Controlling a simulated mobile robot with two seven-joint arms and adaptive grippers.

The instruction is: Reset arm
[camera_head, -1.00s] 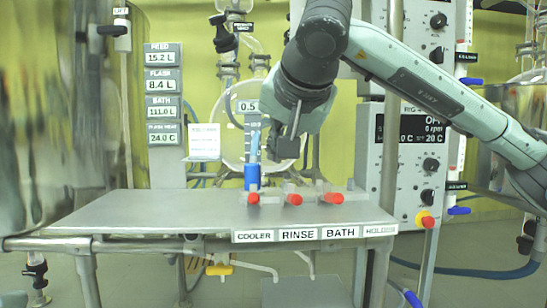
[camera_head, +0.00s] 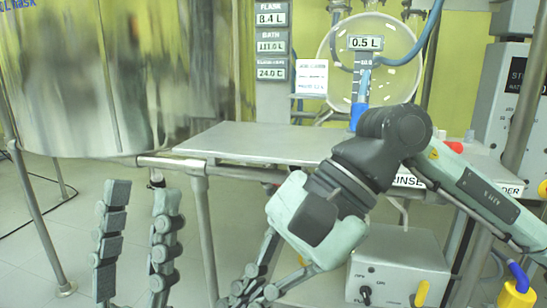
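My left gripper (camera_head: 138,205) shows at the lower left as two dark segmented fingers pointing up, with a clear gap between them and nothing in it; the rest of that arm is out of view. My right arm comes in from the right, across the front right of the steel table. My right gripper (camera_head: 256,290) points down and left, in front of the table edge. Its fingers run close together at the bottom of the picture and partly overlap, so their opening is unclear. I see no object held there.
The steel table (camera_head: 250,140) has a bare left part. A measuring cylinder (camera_head: 363,85) with a blue foot and 0.5 L sign stands at its back. A large steel vessel (camera_head: 120,80) fills the upper left. A grey control box (camera_head: 395,265) sits below the table.

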